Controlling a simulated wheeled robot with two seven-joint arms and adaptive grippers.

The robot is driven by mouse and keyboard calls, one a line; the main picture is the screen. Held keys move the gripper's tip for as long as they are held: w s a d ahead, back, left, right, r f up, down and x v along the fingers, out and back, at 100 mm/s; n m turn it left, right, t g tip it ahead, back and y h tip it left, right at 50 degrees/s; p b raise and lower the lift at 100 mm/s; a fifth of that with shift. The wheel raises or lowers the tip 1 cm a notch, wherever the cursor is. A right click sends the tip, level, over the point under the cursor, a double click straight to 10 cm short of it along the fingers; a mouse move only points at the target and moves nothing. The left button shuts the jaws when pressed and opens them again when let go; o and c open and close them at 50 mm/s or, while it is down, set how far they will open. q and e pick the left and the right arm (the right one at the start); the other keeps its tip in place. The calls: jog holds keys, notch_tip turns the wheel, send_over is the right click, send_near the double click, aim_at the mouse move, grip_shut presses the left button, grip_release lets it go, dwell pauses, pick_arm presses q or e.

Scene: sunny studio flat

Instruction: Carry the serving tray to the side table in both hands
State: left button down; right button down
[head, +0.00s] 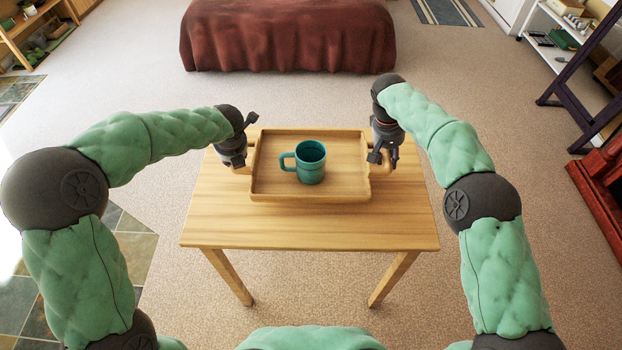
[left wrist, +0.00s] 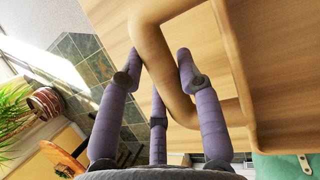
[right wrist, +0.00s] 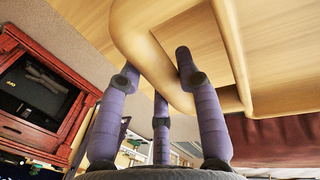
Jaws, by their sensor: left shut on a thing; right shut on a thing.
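The wooden serving tray (head: 310,197) is over the light wood table (head: 310,228) in the head view; I cannot tell whether it touches the tabletop. A teal mug (head: 311,163) stands upright in the tray, its handle to the left. My left gripper (head: 240,165) is shut on the tray's left handle, and its fingers straddle the handle (left wrist: 165,75) in the left wrist view. My right gripper (head: 380,160) is shut on the tray's right handle, which shows between the fingers in the right wrist view (right wrist: 150,55).
A bed or couch with a reddish-brown cover (head: 288,35) stands beyond the table. A white shelf (head: 570,60) and a red wooden cabinet (head: 603,185) stand at the right. A wooden shelf (head: 22,45) is at the far left. Carpet (head: 430,100) is clear around the table.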

pick_arm(q)
jog(key=shift+f, duration=0.15)
pick_arm(e)
jog(key=shift+f, duration=0.15)
